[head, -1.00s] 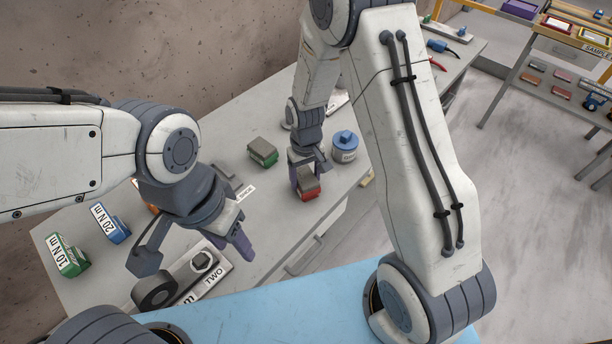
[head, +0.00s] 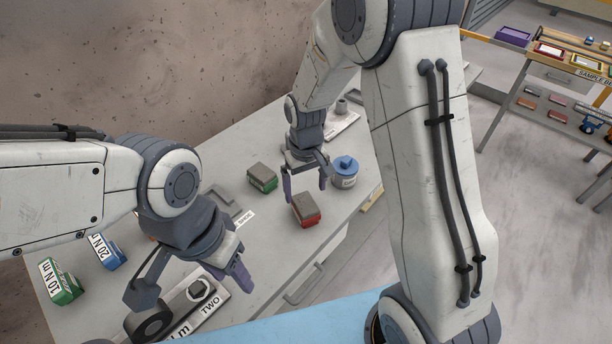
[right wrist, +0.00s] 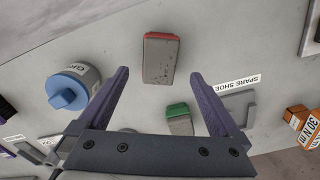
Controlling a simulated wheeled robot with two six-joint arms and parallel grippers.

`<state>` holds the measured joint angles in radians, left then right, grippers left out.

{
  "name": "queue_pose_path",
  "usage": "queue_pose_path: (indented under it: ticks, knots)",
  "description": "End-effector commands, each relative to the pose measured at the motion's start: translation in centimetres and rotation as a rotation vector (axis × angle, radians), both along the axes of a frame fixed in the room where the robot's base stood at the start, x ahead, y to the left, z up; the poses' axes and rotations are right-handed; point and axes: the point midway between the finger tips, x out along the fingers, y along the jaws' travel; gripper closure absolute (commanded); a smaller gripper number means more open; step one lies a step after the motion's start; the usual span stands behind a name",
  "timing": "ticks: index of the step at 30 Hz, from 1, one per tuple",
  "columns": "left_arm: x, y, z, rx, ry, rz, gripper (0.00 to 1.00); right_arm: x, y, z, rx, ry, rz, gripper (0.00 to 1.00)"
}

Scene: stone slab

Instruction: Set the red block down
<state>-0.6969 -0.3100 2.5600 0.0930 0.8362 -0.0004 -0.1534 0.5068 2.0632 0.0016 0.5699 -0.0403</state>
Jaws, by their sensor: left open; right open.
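The red block (head: 306,211), with a grey-brown top, rests on the grey bench top near its front edge. It also shows in the right wrist view (right wrist: 161,58), beyond my fingertips and apart from them. My right gripper (head: 305,190) is open and empty, above and behind the block; its two purple fingers (right wrist: 160,95) are spread wide in the right wrist view. My left gripper (head: 215,275) is open over the front left of the bench, well away from the red block.
A green block (head: 262,177) stands left of the red one, and a blue-lidded pot (head: 344,172) stands right. A SPARE SHOE label (right wrist: 238,82) lies by a grey bracket. Green (head: 60,281) and blue (head: 108,252) torque-marked blocks sit at left. Bench around the red block is clear.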

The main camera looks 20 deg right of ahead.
Motion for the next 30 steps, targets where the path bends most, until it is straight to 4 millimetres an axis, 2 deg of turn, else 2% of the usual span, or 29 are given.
queue_pose_path:
  ticks: [3, 6, 11, 14, 17, 21, 24, 27, 30]
  knots:
    - [0.0, 0.0, -0.5, 0.0, 0.0, 0.0, 0.5, 0.1, 0.0, 2.5, 0.001, -0.006, 0.0, 0.01]
    - [0.0, 0.0, -0.6, 0.0, 0.0, 0.0, 0.5, 0.1, 0.0, 4.0, 0.001, -0.004, 0.0, 0.01]
    - [0.0, 0.0, -0.7, 0.0, 0.0, 0.0, 0.5, -0.1, 0.1, 5.5, 0.0, -0.002, 0.004, 0.01]
    - [0.0, 0.0, -0.7, 0.0, 0.0, 0.0, 0.5, -1.5, 1.5, 6.7, 0.006, -0.005, 0.035, 0.01]
    - [0.0, 0.0, -0.7, 0.0, 0.0, 0.0, 0.5, -4.8, 4.0, 8.5, 0.018, -0.014, 0.103, 0.01]
    - [0.0, 0.0, -0.7, 0.0, 0.0, 0.0, 0.5, -11.6, 7.1, 10.7, 0.042, -0.02, 0.231, 0.01]
    - [0.0, 0.0, -0.7, 0.0, 0.0, 0.0, 0.5, -16.3, 8.1, 11.6, 0.059, -0.023, 0.316, 0.01]
    - [0.0, 0.0, -0.7, 0.0, 0.0, 0.0, 0.5, -19.9, 8.3, 11.9, 0.073, -0.022, 0.381, 0.01]
    - [0.0, 0.0, -0.7, 0.0, 0.0, 0.0, 0.5, -22.2, 8.2, 11.9, 0.083, -0.021, 0.423, 0.01]
